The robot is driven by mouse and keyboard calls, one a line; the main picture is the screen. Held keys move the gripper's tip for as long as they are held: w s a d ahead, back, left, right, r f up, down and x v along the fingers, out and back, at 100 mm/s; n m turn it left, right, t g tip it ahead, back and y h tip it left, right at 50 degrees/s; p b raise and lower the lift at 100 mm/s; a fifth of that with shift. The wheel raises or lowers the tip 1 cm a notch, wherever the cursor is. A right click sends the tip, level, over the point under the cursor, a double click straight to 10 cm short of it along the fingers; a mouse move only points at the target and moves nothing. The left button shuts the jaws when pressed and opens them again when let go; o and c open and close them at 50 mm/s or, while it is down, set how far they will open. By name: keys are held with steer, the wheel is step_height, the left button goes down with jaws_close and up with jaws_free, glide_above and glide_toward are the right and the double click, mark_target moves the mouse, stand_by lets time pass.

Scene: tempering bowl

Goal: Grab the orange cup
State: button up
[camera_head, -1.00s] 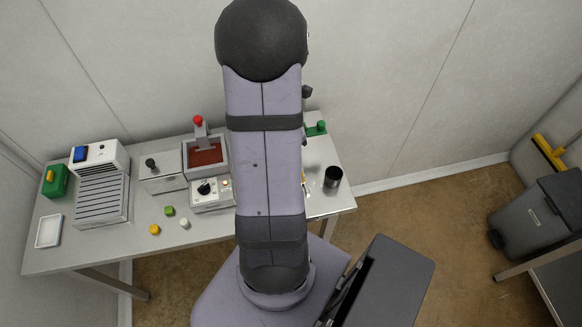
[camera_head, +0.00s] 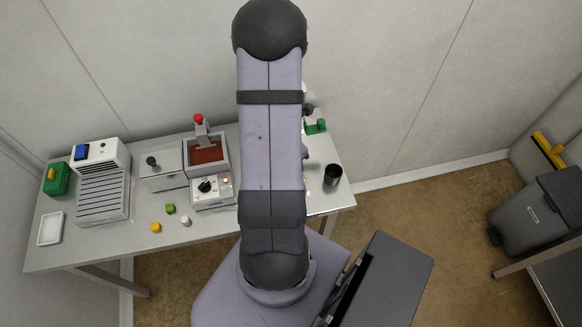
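A small orange cup (camera_head: 155,227) sits near the front edge of the table, left of the middle. A small green piece (camera_head: 170,208) and a small white piece (camera_head: 186,221) stand close to it, apart from it. My arm rises in the centre of the view and hides the table behind it. My gripper's fingers do not show; only dark bits of the arm's far end peek out at its right side. Nothing is seen touching the orange cup.
Behind the cup are a red-brown filled basin (camera_head: 205,152), a control box with a dial (camera_head: 212,192) and a ribbed grey rack (camera_head: 101,195). A white tray (camera_head: 50,229) lies at the left. A black cup (camera_head: 332,175) stands near the right edge.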

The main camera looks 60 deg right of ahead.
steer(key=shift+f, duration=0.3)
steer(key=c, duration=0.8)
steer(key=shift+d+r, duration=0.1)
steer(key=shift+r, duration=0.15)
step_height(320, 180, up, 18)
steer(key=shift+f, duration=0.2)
